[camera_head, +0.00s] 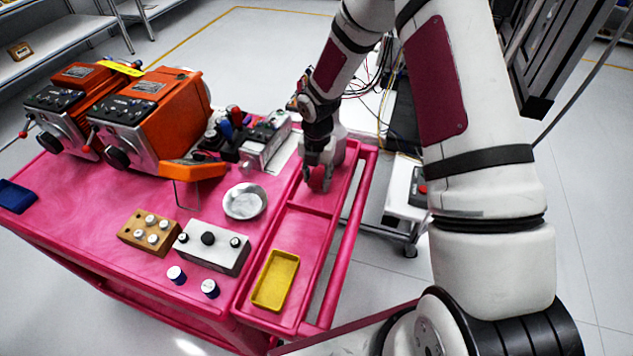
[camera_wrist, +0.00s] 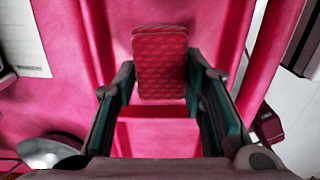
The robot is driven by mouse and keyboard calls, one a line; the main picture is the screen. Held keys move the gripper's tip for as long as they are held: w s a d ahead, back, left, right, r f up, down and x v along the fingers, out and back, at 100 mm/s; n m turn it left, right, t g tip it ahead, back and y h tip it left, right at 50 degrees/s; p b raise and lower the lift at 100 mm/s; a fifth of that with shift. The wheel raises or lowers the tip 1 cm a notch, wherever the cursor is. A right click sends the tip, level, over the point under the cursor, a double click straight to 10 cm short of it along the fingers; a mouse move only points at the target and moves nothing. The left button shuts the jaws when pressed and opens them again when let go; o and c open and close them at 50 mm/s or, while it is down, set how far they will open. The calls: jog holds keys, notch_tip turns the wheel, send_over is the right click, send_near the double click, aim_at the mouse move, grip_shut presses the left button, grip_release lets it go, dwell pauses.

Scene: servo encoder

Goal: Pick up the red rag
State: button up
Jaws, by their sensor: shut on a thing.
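The red rag (camera_wrist: 160,55) is a flat, quilted-looking rectangle in the upper middle of the wrist view, over the pink cart tray. My gripper (camera_head: 318,180) points down into the narrow side tray at the cart's right side. In the wrist view its two fingers stand at the left and right edges of the rag, shut on it. I cannot tell whether the rag still touches the tray floor.
The pink cart (camera_head: 95,225) holds orange machines (camera_head: 150,110), a silver bowl (camera_head: 245,201), a white block with knobs (camera_head: 213,247), a wooden block with knobs (camera_head: 150,231) and a yellow tray (camera_head: 275,280). A pink rail (camera_head: 350,225) borders the side tray. Dark equipment stands behind my gripper.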

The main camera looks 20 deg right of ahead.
jog(key=s+r, duration=0.2)
jog(key=s, duration=1.4)
jog(key=shift+d+r, duration=0.1)
